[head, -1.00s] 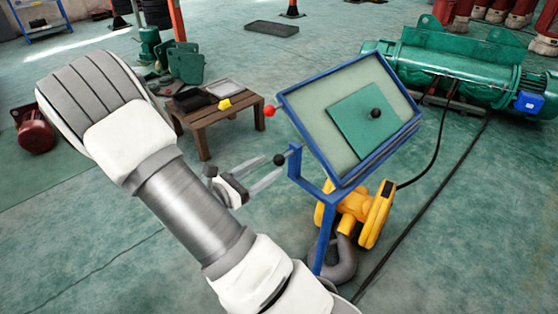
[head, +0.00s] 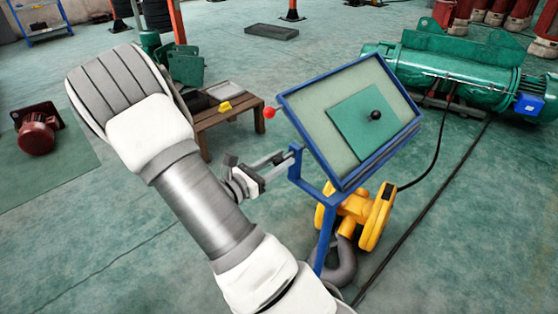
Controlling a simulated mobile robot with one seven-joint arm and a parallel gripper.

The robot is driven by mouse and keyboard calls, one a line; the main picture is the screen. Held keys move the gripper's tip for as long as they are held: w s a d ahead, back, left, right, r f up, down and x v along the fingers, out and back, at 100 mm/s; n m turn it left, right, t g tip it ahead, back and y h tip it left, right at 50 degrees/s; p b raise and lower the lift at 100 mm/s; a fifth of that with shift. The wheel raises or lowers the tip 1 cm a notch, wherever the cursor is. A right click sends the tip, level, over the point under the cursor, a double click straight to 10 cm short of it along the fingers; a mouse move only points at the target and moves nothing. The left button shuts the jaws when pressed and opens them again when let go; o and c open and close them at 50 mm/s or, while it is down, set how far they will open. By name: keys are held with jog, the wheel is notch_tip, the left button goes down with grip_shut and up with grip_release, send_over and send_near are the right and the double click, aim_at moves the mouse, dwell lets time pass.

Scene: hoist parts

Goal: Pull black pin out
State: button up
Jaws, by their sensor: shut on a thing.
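A blue-framed tilted panel (head: 316,118) stands on a blue post. The black pin (head: 279,159) is at the panel's lower left side, next to the blue bracket. My gripper (head: 281,164) is shut on the black pin's knob at that side, and its fingers mostly hide the knob. I cannot tell how deep the pin sits in the bracket. A red-knobbed pin (head: 269,112) sticks out at the panel's upper left. A separate black knob (head: 375,115) sits on the green plate (head: 352,132) inside the panel.
A yellow hook block (head: 371,219) with a grey hook is right below the panel. A low wooden table (head: 222,120) holds a yellow item (head: 225,106) behind my gripper. A green hoist (head: 450,70) is at the back right.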

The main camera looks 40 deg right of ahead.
grip_shut()
dwell(0.9)
jog(key=a, duration=0.2)
jog(key=a+p, duration=0.1)
jog(key=a, duration=0.2)
jog(key=shift+s+f, duration=0.1)
jog(key=shift+s, duration=0.1)
jog(key=o, duration=0.9)
grip_release()
jog(key=s+a+p, duration=0.1)
jog(key=a, duration=1.6)
jog(key=shift+s+a, duration=0.2)
jog(key=shift+a, duration=0.05)
